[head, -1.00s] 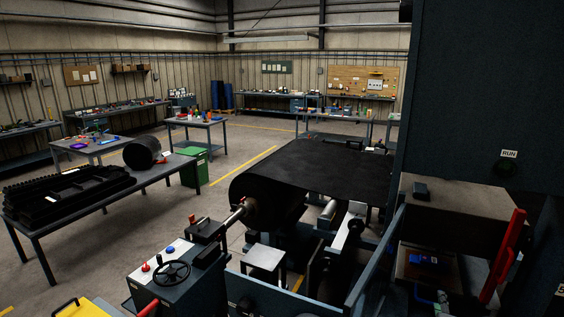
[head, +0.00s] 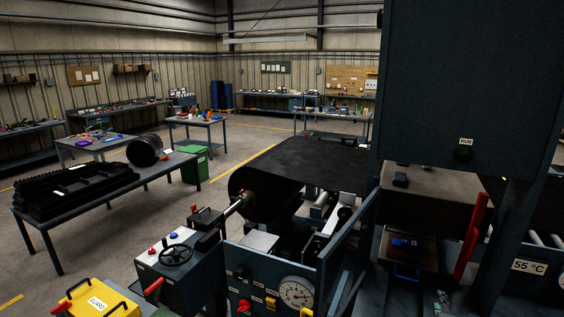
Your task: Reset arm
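My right gripper (head: 440,301) shows only as a small dark shape at the bottom edge, in front of the press's lower opening. Its fingers are too dark and cut off to tell whether they are open or shut. My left gripper is not in view. The dark blue press (head: 465,85) fills the right side. A long red lever (head: 471,235) stands tilted beside its opening, apart from my gripper as far as I can see.
A black belt (head: 305,165) runs over a roller behind the control box (head: 178,258) with a handwheel. A gauge (head: 296,292) sits on the front panel. A yellow guard box (head: 98,299) is at bottom left. A table (head: 110,200) holds black parts. Open floor lies at left.

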